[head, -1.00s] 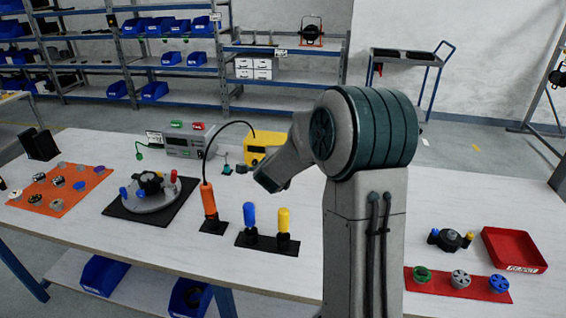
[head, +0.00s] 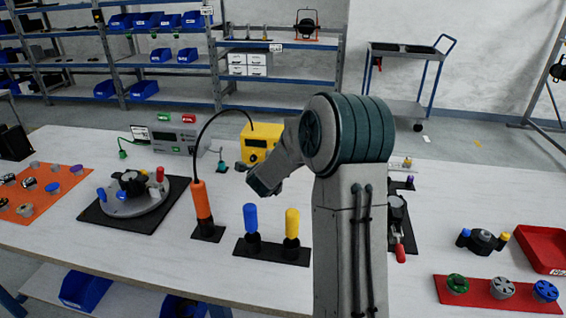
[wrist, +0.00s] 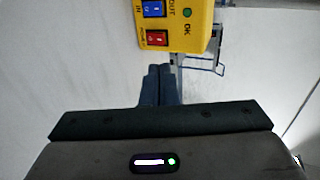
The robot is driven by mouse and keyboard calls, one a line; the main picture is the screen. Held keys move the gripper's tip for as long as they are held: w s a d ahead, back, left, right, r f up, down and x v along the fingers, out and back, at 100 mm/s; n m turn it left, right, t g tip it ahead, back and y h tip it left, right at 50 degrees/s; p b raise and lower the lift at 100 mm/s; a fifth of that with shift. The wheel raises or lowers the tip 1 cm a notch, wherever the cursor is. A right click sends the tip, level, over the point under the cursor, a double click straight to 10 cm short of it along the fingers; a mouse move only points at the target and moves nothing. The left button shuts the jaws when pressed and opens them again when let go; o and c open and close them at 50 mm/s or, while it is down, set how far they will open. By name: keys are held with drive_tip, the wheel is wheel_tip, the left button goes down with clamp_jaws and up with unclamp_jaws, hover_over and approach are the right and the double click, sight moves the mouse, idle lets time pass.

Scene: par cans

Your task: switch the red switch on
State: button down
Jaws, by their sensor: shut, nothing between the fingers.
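A yellow box (wrist: 185,20) is at the top of the wrist view. Its face carries a red rocker switch (wrist: 157,38), with a blue rocker switch (wrist: 153,9) above it and a green spot marked OK (wrist: 187,12) to the right. I cannot tell which way the red switch is set. My gripper (wrist: 158,70) is shut and empty, its tips a little below the red switch in the picture; no contact shows.
An orange tool (head: 202,205) with a black cable stands nearer. A blue and a yellow handle (head: 292,225) stand upright in front. Bare table (head: 130,265) lies at the front.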

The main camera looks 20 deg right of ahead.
drive_tip(key=shift+d, duration=0.15)
drive_tip(key=x, duration=1)
drive_tip(key=shift+p, duration=0.35)
drive_tip(key=shift+r, duration=0.1)
drive_tip(key=shift+w+r+p, duration=0.15)
drive_tip(key=shift+r+p, duration=0.1)
drive_tip(key=shift+p, duration=0.9)
drive_tip(key=shift+w+d+r+g+p, duration=0.2)
drive_tip(key=shift+g+p, duration=0.3)
drive_tip(key=shift+p, duration=0.65)
drive_tip(key=shift+f+y+b, duration=0.3)
drive_tip(key=shift+f+b, duration=0.15)
drive_tip(key=shift+b, duration=0.05)
drive_tip(key=shift+r, duration=0.15)
